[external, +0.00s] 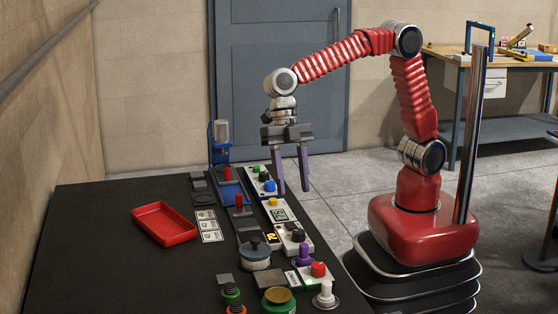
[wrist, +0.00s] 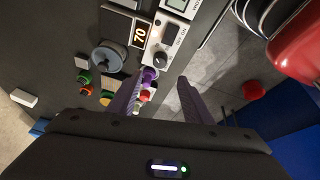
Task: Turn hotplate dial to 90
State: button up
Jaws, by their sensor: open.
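A white control box with a black round dial (external: 298,236) stands on the right side of the black bench. The dial also shows in the wrist view (wrist: 160,58), ahead of my fingertips.
A grey round pot with a black knob (external: 254,254) stands left of the dial. A purple knob (external: 304,254), red button (external: 318,269) and white lever (external: 325,297) stand close in front.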

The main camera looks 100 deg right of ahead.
aim_at(298, 231)
jog(key=x, duration=1.1)
jog(key=shift+f, duration=0.2)
jog(key=shift+c, duration=0.3)
jog(key=c, duration=1)
